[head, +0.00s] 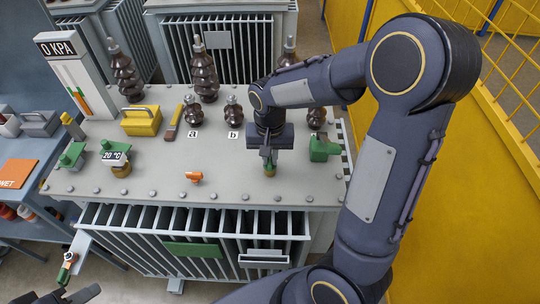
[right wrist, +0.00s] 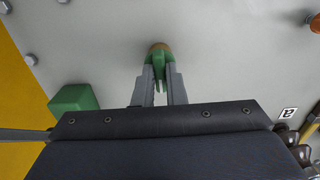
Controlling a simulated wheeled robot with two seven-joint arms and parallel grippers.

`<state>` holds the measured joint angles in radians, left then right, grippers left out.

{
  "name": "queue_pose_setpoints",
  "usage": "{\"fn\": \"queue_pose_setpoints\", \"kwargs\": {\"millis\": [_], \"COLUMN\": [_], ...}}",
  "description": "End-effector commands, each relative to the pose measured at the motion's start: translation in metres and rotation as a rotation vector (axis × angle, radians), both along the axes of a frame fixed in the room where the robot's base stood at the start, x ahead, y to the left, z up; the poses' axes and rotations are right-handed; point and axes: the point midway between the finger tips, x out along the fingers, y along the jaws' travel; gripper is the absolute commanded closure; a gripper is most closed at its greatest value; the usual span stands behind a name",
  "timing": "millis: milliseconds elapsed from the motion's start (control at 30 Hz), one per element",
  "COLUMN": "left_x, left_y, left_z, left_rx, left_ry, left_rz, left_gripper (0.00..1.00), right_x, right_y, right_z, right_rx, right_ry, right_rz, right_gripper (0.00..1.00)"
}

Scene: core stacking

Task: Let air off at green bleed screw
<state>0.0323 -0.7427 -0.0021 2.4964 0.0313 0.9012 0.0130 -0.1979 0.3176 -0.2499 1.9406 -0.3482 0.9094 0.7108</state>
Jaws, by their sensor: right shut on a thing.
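The green bleed screw (head: 270,169) stands on the grey transformer lid (head: 235,175), on a brass-coloured base. My right gripper (head: 268,154) points down over it and is shut on it. In the right wrist view, the green screw (right wrist: 157,66) sits between the two grey fingers of my right gripper (right wrist: 160,80), with the brass base just beyond. The gauge panel (head: 62,52) at the left back reads 0 KPA. Dark parts at the bottom left edge appear to be my left gripper (head: 82,295); its jaws are unclear.
A green block-like fitting (head: 322,148) stands close right of the screw. Dark ribbed bushings (head: 203,75) stand behind. A yellow box (head: 141,121), a brush (head: 174,122) and an orange part (head: 194,177) lie on the lid. A yellow fence (head: 450,170) borders the right.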

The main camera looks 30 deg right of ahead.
Motion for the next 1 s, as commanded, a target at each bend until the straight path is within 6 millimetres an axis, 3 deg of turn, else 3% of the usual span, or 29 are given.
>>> {"fn": "queue_pose_setpoints", "kwargs": {"millis": [567, 600, 733, 1000], "left_x": [0.0000, 0.0000, 0.0000, 0.0000], "left_y": [0.0000, 0.0000, 0.0001, 0.0000], "left_z": [-0.0001, -0.0001, -0.0001, -0.0002], "left_rx": [0.000, 0.000, 0.000, 0.000], "left_ry": [0.000, 0.000, 0.000, 0.000], "left_rz": [0.000, 0.000, 0.000, 0.000], "left_gripper": [0.64, 0.64, 0.64, 0.64], "right_x": [0.0011, 0.0011, 0.0009, 0.0005], "right_y": [-0.0003, -0.0003, -0.0003, -0.0002], "right_z": [0.0011, 0.0011, 0.0008, 0.0008], "right_rx": [0.001, 0.001, 0.001, 0.000], "right_ry": [-0.004, -0.004, -0.003, -0.001], "right_rz": [-0.035, -0.035, -0.034, -0.033], "right_gripper": [1.00, 0.85, 0.68, 0.67]}}
